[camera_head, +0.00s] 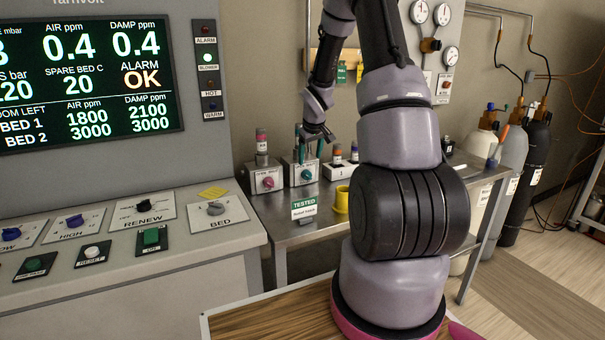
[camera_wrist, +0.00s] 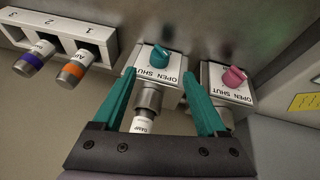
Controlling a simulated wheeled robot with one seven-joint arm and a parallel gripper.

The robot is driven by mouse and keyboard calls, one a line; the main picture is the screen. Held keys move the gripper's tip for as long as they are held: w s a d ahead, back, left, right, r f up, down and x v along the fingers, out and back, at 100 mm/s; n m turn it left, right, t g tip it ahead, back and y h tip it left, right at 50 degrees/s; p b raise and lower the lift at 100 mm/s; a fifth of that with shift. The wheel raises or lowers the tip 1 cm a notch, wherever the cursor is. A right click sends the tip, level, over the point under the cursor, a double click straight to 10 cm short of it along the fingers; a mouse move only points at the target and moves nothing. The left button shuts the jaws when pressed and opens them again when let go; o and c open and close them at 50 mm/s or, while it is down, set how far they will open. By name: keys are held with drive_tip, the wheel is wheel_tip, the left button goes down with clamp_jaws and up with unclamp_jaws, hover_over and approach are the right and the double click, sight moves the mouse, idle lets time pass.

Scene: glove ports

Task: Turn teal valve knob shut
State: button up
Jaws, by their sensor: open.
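The teal valve knob (camera_wrist: 160,55) sits on a white valve block marked OPEN and SHUT. In the wrist view it shows between and just beyond my gripper's (camera_wrist: 159,75) teal fingertips, which are open and empty. Its pointer is too small to read for certain. A metal-necked cartridge (camera_wrist: 145,107) joins that block and shows between my fingers. In the head view my gripper (camera_head: 310,143) hangs over the teal knob's block (camera_head: 302,174) on the steel bench. The gap between fingers and knob is hard to judge.
A similar block with a pink knob (camera_wrist: 233,76) stands close by; it is left of the teal one in the head view (camera_head: 268,181). A numbered rack (camera_wrist: 62,38) holds orange and purple-banded cartridges. A yellow cup (camera_head: 341,200) and a green TESTED sign (camera_head: 304,207) stand in front.

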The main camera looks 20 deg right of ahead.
sight(308, 174)
drive_tip(key=x, duration=0.9)
drive_tip(key=shift+w+f, duration=0.1)
drive_tip(key=shift+f, duration=0.1)
clamp_jaws()
